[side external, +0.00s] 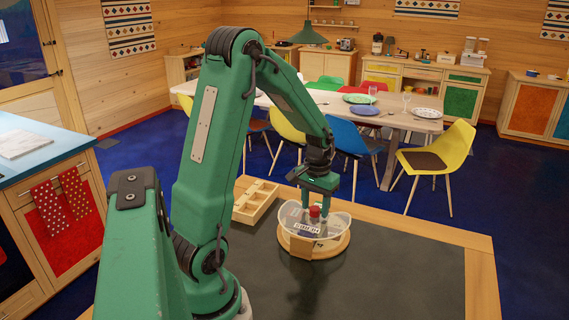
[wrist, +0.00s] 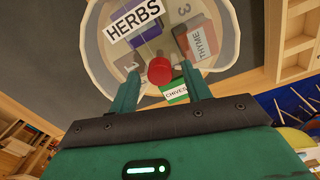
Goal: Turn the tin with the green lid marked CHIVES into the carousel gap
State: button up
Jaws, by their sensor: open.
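A round carousel (side external: 330,246) with a wooden base and a clear wall stands on the dark tabletop. It bears a white HERBS label (wrist: 133,20). A red knob (side external: 314,212) rises at its middle. The tin marked CHIVES (wrist: 177,94), with green showing, sits in the carousel near my gripper in the wrist view, partly hidden by my fingers. A tin marked THYME (wrist: 203,42) sits at the right. My gripper (wrist: 161,84) is open above the carousel, its fingertips on either side of the red knob (wrist: 159,70). I cannot tell whether they touch it.
A wooden tray with compartments (side external: 247,211) lies beside the carousel, to its left. The dark tabletop (side external: 400,280) is clear to the right and in front. A purple tin (wrist: 148,30) and the numbers 1 and 3 show inside the carousel. A small wooden block (side external: 300,247) stands at its front.

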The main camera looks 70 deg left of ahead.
aim_at(315, 208)
jog(key=shift+r, duration=3.95)
jog(key=shift+d, duration=0.1)
